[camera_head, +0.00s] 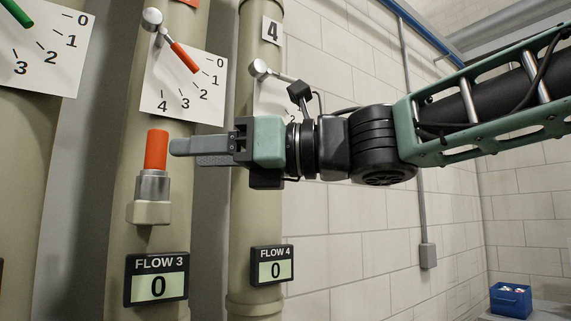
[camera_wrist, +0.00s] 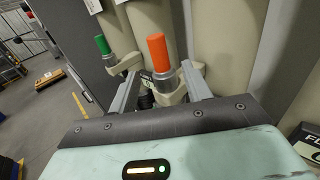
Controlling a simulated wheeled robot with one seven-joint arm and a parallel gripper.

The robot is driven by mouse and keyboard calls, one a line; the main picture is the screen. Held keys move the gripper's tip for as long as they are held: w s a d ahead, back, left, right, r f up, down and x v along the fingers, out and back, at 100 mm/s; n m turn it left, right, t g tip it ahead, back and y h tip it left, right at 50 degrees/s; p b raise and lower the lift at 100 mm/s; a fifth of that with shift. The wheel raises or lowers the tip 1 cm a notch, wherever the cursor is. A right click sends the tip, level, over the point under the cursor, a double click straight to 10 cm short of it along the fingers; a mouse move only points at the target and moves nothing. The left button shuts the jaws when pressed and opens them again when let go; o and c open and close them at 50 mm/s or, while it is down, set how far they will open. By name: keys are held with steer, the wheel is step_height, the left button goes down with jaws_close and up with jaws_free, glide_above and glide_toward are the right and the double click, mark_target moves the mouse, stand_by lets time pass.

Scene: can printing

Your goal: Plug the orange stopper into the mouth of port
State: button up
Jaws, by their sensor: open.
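The orange stopper (camera_head: 156,150) stands upright in the silver collar of the port (camera_head: 153,187), on a beige block on the pipe above the FLOW 3 display. How deep it sits cannot be told. My gripper (camera_head: 178,148) is level, just right of the stopper, with its fingertips close to the stopper's side. In the wrist view, the stopper (camera_wrist: 158,52) shows upright between and beyond the two spread fingers of my gripper (camera_wrist: 161,72). The fingers are open and hold nothing; whether one touches the stopper cannot be told.
The FLOW 3 display (camera_head: 157,278) and FLOW 4 display (camera_head: 272,266) both read 0. A dial with an orange lever (camera_head: 185,57) is above the stopper. A green stopper (camera_wrist: 102,45) stands on a neighbouring pipe. A blue bin (camera_head: 510,299) is far right.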

steer(key=b+v, duration=0.2)
steer(key=v, duration=0.8)
steer(key=shift+d+b, duration=0.2)
steer(key=shift+b, duration=0.2)
steer(key=shift+w+a+f, duration=0.1)
steer(key=w+f+m+t+h, duration=0.35)
steer(key=f+m, duration=0.45)
steer(key=m, duration=0.3)
steer(key=w+f+m+t+h, duration=0.4)
steer(key=f+m, duration=0.3)
steer(key=m, duration=0.4)
step_height(320, 180, down, 12)
steer(key=d+m+g+h, duration=0.2)
steer(key=d+m+h, duration=0.1)
steer(key=m, duration=0.5)
steer(key=s+d+f+m+g+h, duration=0.3)
steer(key=s+f+m, duration=0.4)
steer(key=s+f, duration=0.3)
steer(key=s+d+f+m+g+h, duration=0.3)
steer(key=s+d+f+m+g, duration=0.2)
steer(key=s+f, duration=0.5)
steer(key=shift+s+f+m+g, duration=0.35)
steer(key=shift+f+m+g, duration=0.05)
steer(key=shift+m+g, duration=0.55)
